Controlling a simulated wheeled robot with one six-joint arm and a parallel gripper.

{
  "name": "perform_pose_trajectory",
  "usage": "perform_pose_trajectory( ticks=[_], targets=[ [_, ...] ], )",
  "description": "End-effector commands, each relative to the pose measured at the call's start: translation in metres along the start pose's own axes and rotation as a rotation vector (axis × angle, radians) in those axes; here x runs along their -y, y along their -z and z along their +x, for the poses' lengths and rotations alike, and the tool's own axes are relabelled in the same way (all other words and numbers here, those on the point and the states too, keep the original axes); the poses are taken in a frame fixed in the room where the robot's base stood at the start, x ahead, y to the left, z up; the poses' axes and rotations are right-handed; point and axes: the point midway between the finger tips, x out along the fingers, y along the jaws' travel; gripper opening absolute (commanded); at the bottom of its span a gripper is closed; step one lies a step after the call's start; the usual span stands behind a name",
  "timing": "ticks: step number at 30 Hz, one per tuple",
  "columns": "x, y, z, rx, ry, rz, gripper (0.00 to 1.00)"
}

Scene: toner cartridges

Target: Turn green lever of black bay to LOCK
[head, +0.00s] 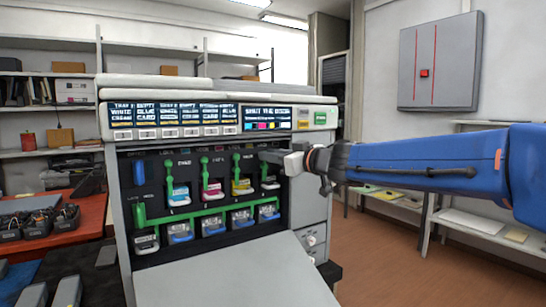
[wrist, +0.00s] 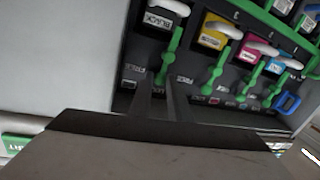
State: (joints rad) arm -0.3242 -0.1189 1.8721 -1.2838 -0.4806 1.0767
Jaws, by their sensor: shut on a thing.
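The black bay shows a dark cartridge with a white handle and a BLACK label (wrist: 157,20) in the wrist view. It is the rightmost of the upper row in the head view, where its cartridge (head: 270,183) shows below my gripper (head: 264,156). The bay's green lever (wrist: 171,52) runs beside the cartridge in the wrist view. My gripper (wrist: 160,78) is shut on the lever's free end, one finger on each side. Small print on the panel by the fingertips is too blurred to read surely.
Yellow (head: 242,186), magenta (head: 212,189) and cyan (head: 178,195) cartridges with green levers stand left of the black bay. A green bar (head: 205,212) crosses below them, above a lower row. The large grey open panel (head: 235,275) juts out in front.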

Motion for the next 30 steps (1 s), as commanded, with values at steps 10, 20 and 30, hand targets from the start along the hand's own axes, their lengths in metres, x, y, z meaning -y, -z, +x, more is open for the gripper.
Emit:
perform_pose_trajectory(
  ticks=[10, 20, 30],
  targets=[
    [0.002, -0.001, 0.0, 0.012, 0.001, -0.052, 0.0],
    [0.002, 0.0, 0.0, 0.011, 0.0, -0.051, 0.24],
    [0.001, 0.001, -0.034, 0.01, -0.003, -0.051, 0.24]
  ],
)
